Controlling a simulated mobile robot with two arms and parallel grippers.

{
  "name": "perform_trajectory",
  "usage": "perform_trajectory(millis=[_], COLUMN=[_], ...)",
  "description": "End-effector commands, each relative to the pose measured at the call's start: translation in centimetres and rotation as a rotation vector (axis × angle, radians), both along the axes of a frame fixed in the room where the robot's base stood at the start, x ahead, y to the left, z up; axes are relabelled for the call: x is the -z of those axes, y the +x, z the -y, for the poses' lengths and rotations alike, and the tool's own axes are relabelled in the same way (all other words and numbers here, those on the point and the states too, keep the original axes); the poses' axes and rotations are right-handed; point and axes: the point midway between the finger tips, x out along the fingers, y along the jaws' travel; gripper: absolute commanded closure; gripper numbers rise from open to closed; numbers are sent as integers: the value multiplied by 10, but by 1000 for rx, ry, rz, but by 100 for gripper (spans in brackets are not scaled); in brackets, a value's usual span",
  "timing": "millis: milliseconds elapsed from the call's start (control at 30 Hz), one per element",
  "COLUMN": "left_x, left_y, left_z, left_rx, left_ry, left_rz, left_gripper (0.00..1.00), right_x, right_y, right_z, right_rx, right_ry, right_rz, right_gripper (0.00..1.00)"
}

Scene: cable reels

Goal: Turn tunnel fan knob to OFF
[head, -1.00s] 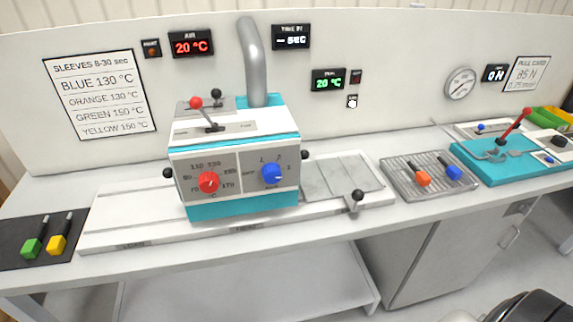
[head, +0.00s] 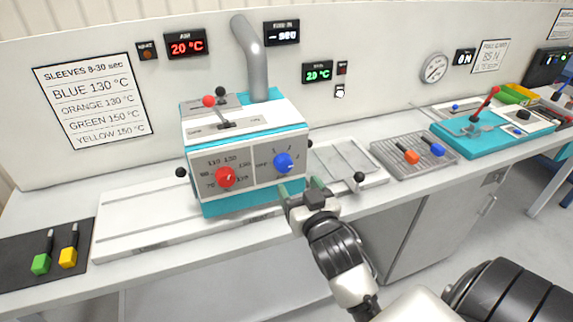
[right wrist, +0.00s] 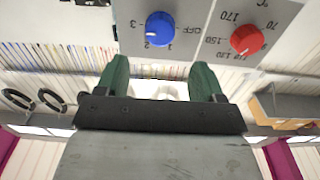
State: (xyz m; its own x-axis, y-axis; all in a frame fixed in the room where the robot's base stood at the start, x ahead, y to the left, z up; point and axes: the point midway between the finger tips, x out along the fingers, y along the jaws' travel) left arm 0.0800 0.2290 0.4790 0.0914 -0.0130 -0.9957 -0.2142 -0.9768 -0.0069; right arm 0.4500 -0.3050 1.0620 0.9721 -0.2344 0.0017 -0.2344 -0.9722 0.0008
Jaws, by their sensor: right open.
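The tunnel fan knob is taken to be the blue knob (head: 283,163) on the front of the white and teal machine (head: 250,196). Its dial has OFF at left, then 1, 2 and 3. Its pale pointer mark faces right, toward the 2–3 side; the exact number is unclear. It also shows in the right wrist view (right wrist: 159,29), which is upside down. My right gripper (head: 299,188) is open and empty, in front of and below the knob, apart from it. The knob lies beyond the gap between the fingertips (right wrist: 160,74). My left gripper is not in view.
A red temperature knob (head: 225,177) sits left of the blue knob. Black ball handles (head: 181,172) stick out at the machine's sides. A red-balled lever (head: 209,101) is on top. A wire rack (head: 395,164) with two sleeved cables lies to the right.

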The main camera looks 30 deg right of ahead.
Motion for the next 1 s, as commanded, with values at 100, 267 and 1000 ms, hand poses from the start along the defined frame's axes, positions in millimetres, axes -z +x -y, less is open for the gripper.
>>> perform_trajectory(millis=[100, 267, 1000], left_x=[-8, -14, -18], left_y=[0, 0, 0], left_z=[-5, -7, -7], left_rx=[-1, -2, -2], left_ry=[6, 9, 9], left_rz=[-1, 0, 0], left_gripper=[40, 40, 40], right_x=[-4, -2, 0], right_y=[25, 53, 78], right_z=[6, 13, 18], right_rx=[0, 0, 0], right_ry=[0, -1, 0], right_rz=[2, 0, -1], right_gripper=[32, 32, 59])
